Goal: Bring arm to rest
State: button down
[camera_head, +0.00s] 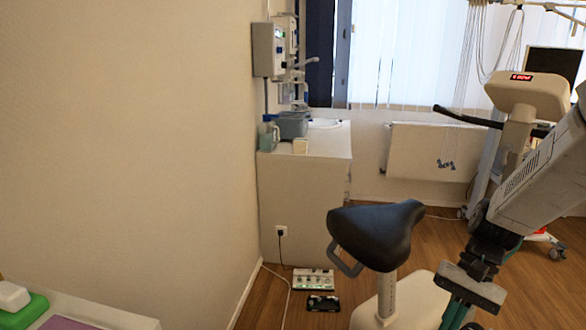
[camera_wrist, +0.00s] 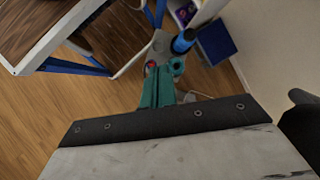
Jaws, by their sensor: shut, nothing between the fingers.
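My gripper (camera_head: 457,316) hangs at the lower right of the head view, with its teal fingers pointing down beside the exercise bike. My pale arm link (camera_head: 540,180) comes in from the right edge and slopes down to the dark wrist. In the wrist view my gripper (camera_wrist: 163,72) shows its teal fingers close together, with nothing seen between them. It is above the wooden floor (camera_wrist: 60,120). The fingertips' lower ends are partly cut off in the head view.
The exercise bike's black saddle (camera_head: 376,233) is just left of my gripper. A white cabinet (camera_head: 303,190) stands behind, with a switch box (camera_head: 313,279) on the floor. A wood-topped table (camera_wrist: 40,30) and a blue bin (camera_wrist: 215,42) show in the wrist view.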

jog(key=s+a+r+n+t+h, duration=0.2)
jog(key=s+r+n+t+h, duration=0.3)
jog(key=s+r, duration=0.8)
jog(key=shift+a+r+n+t, duration=0.3)
jog(key=shift+r+n, duration=0.1)
jog(key=shift+r, duration=0.7)
